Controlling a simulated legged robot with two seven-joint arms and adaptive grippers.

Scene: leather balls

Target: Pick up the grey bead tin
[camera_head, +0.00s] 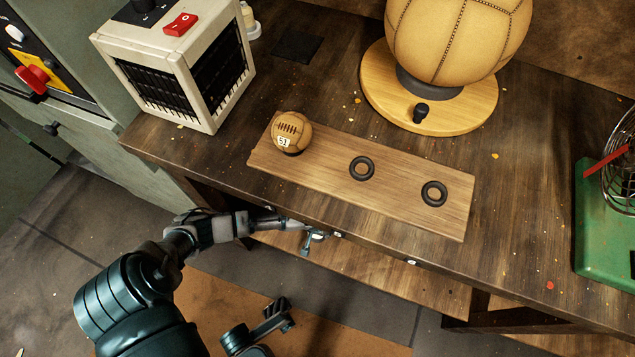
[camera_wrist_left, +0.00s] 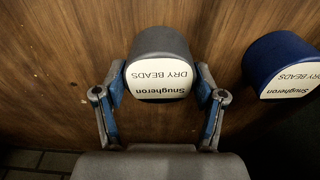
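The grey bead tin (camera_wrist_left: 160,42) is in the left wrist view, with a white label reading "Snugheron DRY BEADS" that appears upside down. My left gripper (camera_wrist_left: 161,80) is open, with one blue-and-grey finger on each side of the tin. The fingertips are close to its sides; I cannot tell if they touch. In the head view my left arm reaches below the front edge of the table, and its gripper (camera_head: 312,239) is partly hidden there. The tin is not visible in that view. Part of my right gripper (camera_head: 262,326) shows at the bottom; its opening is unclear.
A blue bead tin (camera_wrist_left: 277,62) stands right of the grey one. On the table (camera_head: 330,100) are a wooden board (camera_head: 325,178) with a small leather ball (camera_head: 291,131) and two black rings, a heater (camera_head: 180,62), a large leather ball (camera_head: 455,35) and a green-based device (camera_head: 603,225).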

